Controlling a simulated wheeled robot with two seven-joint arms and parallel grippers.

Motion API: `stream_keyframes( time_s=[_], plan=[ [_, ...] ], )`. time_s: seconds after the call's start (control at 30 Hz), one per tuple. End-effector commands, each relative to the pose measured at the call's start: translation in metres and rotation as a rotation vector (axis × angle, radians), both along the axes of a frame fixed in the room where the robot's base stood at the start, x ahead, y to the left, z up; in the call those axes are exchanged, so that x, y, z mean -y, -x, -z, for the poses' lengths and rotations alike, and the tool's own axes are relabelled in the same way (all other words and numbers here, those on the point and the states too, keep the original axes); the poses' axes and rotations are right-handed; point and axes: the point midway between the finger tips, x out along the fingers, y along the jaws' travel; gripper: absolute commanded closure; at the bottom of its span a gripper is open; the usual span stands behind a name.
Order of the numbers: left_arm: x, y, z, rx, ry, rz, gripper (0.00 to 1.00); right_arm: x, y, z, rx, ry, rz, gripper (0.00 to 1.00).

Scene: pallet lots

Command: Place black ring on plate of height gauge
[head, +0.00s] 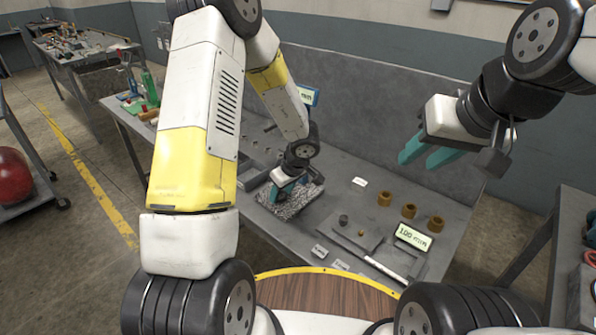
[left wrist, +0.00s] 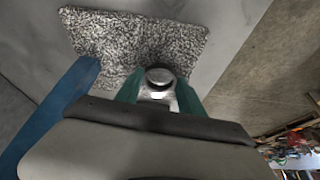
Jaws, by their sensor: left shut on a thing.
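My left gripper (head: 285,181) is over the speckled granite plate (head: 296,203) of the height gauge. In the left wrist view, its teal fingers (left wrist: 160,92) are shut on a small dark round piece (left wrist: 159,75), which looks like the black ring. The plate (left wrist: 110,45) shows behind it; whether the piece touches the plate is unclear. The gauge's blue post (left wrist: 50,115) runs along the left of that view, and its display (head: 308,96) is partly behind my left arm in the head view. My right gripper (head: 428,153) is raised on the right, empty, with its fingers apart.
A flat tray (head: 365,238) on the bench holds a dark grey cylinder (head: 343,220) and a small brass piece. Several brown rings (head: 409,211) stand behind it. A display reading 100 mm (head: 413,237) and a caliper lie at the front right. White labels lie nearby.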

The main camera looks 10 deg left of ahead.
Motion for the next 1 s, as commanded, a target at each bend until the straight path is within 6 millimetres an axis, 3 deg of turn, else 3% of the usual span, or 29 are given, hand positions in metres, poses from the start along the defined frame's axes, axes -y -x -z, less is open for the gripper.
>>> stream_keyframes(
  time_s=[0.33,0.73,0.77,0.8,1.0],
  plan=[
    [0.025,-0.037,0.000,0.000,0.002,-0.001,0.92,0.000,0.000,0.000,0.000,0.000,0.000,0.64],
    [0.025,-0.037,0.004,0.000,0.001,0.000,0.92,0.000,0.000,0.000,0.000,0.000,0.000,0.64],
    [0.025,-0.037,0.005,0.001,0.002,0.001,0.52,0.000,0.000,0.000,0.000,0.000,0.000,0.64],
    [0.025,-0.037,0.004,0.002,0.001,0.000,0.45,0.000,0.000,0.000,0.000,0.000,0.000,0.64],
    [0.025,-0.037,0.004,0.001,0.001,0.001,0.45,0.000,0.000,0.000,0.000,0.000,0.000,0.64]
  ],
)
